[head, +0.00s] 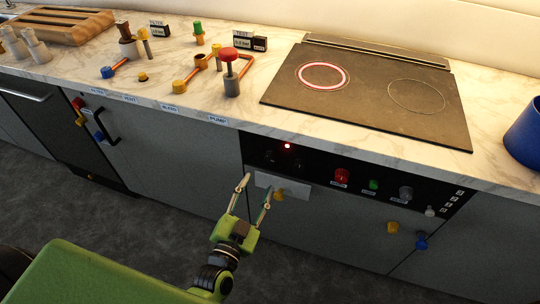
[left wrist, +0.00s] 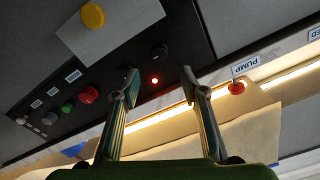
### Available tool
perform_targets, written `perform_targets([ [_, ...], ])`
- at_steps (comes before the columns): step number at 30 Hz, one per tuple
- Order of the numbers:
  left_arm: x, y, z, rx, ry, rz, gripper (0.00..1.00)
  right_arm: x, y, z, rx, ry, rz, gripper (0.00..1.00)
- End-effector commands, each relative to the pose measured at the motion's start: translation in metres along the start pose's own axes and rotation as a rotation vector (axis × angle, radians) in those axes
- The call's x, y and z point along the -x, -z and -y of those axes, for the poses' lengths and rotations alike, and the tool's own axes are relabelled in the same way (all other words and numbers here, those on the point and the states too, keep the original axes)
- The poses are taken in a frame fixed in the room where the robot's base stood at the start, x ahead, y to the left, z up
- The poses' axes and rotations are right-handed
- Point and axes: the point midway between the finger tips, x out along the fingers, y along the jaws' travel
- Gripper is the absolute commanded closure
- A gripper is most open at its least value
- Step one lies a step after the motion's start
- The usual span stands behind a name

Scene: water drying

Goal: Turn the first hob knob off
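The hob (head: 370,91) has its left ring (head: 323,75) glowing red; its right ring is dark. On the black panel below, the first knob (head: 269,157), dark and hard to make out, sits left of a second dark knob (head: 297,163). A lit red lamp (head: 287,146) is between and above them. My left gripper (head: 257,185) is open and empty, in front of and below these knobs. In the left wrist view, the first knob (left wrist: 160,52) shows beyond the gap between the fingertips (left wrist: 158,76), apparently untouched. A finger seems to hide the second knob there.
Red (head: 342,175), green (head: 373,184) and grey (head: 405,192) controls continue along the panel. A yellow knob (head: 279,196) sits on the white plate below. A red-topped pump fixture (head: 230,72) stands on the worktop; a blue container (head: 524,138) is at right.

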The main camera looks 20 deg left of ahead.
Motion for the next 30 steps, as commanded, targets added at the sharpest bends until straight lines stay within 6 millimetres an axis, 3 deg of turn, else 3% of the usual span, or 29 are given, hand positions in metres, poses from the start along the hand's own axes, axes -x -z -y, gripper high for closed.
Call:
perform_targets([
  [9, -0.068, 0.001, 0.000, 0.002, 0.001, -0.002, 0.60, 0.004, 0.005, -0.001, 0.000, -0.002, -0.007, 0.60],
  [15, -0.098, 0.001, 0.000, 0.002, 0.000, -0.001, 0.60, 0.004, 0.014, -0.004, 0.001, -0.004, -0.021, 0.60],
  [21, -0.110, 0.000, 0.000, 0.000, -0.001, 0.000, 0.60, 0.004, 0.013, -0.004, 0.001, -0.005, -0.020, 0.60],
  [29, -0.111, 0.000, -0.001, 0.001, -0.001, 0.001, 0.60, 0.004, 0.011, -0.004, 0.001, -0.005, -0.017, 0.60],
  [30, -0.111, 0.000, -0.001, 0.001, -0.001, 0.001, 0.65, 0.004, 0.011, -0.004, 0.001, -0.005, -0.016, 0.60],
])
